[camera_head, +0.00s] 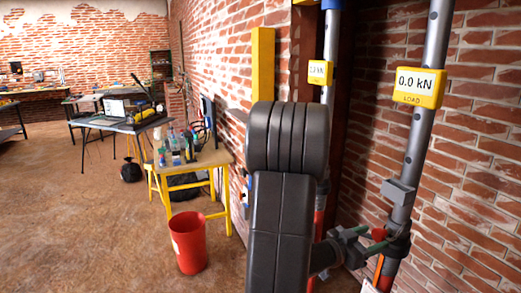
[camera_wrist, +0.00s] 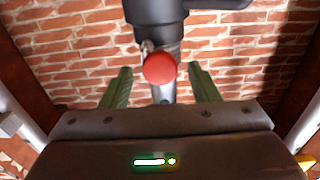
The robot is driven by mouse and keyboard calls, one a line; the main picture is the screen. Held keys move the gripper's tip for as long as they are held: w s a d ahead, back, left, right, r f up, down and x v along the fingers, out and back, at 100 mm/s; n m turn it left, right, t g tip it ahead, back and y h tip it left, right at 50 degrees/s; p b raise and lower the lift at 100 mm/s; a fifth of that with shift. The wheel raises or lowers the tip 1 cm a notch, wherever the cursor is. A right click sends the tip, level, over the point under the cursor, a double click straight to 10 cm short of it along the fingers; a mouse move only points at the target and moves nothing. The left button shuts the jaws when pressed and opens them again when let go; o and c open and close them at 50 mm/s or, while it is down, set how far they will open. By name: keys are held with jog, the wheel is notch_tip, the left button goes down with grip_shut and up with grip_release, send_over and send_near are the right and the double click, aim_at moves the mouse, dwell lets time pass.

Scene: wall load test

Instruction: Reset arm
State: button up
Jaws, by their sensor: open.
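My gripper (camera_wrist: 160,70) is open, with its two green fingers spread either side of a round red knob (camera_wrist: 160,68) in the wrist view. The knob sits on a dark fitting of a grey metal post (camera_wrist: 157,30). I cannot tell whether the fingers touch it; gaps show on both sides. In the head view my gripper (camera_head: 364,240) is at the lower right, beside the red knob (camera_head: 379,234) on the right-hand post (camera_head: 425,120). My black arm links fill the middle and hide part of the view.
A yellow load display (camera_head: 417,86) on that post reads 0.0 kN. A second post (camera_head: 330,55) with a smaller display (camera_head: 320,72) stands left of it. A brick wall (camera_head: 480,190) is close behind. A red bucket (camera_head: 188,242) and yellow bench (camera_head: 190,167) stand left; the left floor is open.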

aim_at(376, 236)
jog(key=shift+x, duration=1.75)
jog(key=shift+a, duration=0.15)
